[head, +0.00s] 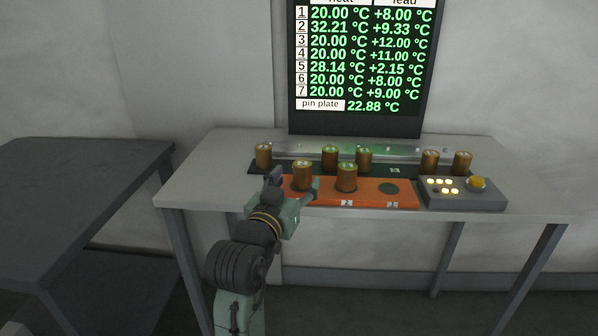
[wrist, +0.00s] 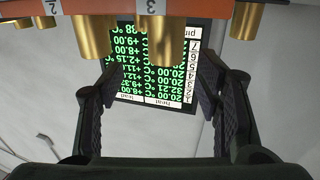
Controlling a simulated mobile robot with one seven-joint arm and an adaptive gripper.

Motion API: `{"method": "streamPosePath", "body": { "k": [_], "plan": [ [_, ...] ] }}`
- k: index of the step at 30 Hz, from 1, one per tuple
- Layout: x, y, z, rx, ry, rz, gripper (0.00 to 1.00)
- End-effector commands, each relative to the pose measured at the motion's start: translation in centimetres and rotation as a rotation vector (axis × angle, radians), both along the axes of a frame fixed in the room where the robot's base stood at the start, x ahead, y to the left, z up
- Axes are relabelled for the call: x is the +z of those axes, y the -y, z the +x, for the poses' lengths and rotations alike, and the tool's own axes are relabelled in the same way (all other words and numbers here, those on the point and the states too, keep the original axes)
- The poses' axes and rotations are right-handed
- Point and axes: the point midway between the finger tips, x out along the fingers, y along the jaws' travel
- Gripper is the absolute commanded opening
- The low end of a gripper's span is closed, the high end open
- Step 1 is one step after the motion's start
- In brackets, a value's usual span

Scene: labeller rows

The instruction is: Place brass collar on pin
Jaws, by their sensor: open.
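Several brass collars stand upright on the bench. Two are on the orange plate (head: 368,197): a left one (head: 302,178) and a right one (head: 346,178). Others stand in the dark row behind, among them one at the far left (head: 263,156) and one at the far right (head: 462,162). My gripper (head: 294,182) is open at the orange plate's left end, its fingers about the left collar in the picture. In the wrist view, the open fingers (wrist: 168,85) show nothing gripped; a brass collar (wrist: 165,45) lies ahead between them. I cannot make out a bare pin.
A dark screen (head: 362,60) lists seven heat and lead rows and pin plate 22.88 °C. A dark table (head: 80,190) stands left.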

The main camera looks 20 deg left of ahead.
Motion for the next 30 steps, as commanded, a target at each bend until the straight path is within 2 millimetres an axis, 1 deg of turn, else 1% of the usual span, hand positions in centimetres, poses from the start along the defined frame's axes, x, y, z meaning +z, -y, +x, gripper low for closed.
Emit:
{"method": "streamPosePath", "body": {
  "k": [1,3,8,14,18,21,26,27,30],
  "plan": [
    [0.2,0.0,0.8,-0.002,0.0,0.0,0.59],
    [0.2,0.0,1.6,-0.001,0.001,0.0,0.59],
    [0.2,-0.2,2.7,0.001,0.001,0.0,0.59],
    [0.7,-0.9,5.5,0.002,0.0,0.0,0.59],
    [0.5,-0.8,7.1,0.001,0.002,0.001,0.59],
    [0.4,-0.9,7.5,0.002,0.003,0.0,0.59],
    [0.3,-0.9,7.5,0.002,0.003,0.0,0.59],
    [0.3,-0.9,7.5,0.002,0.003,0.0,0.58],
    [0.3,-0.9,7.5,0.002,0.003,0.0,0.51]
  ]
}}
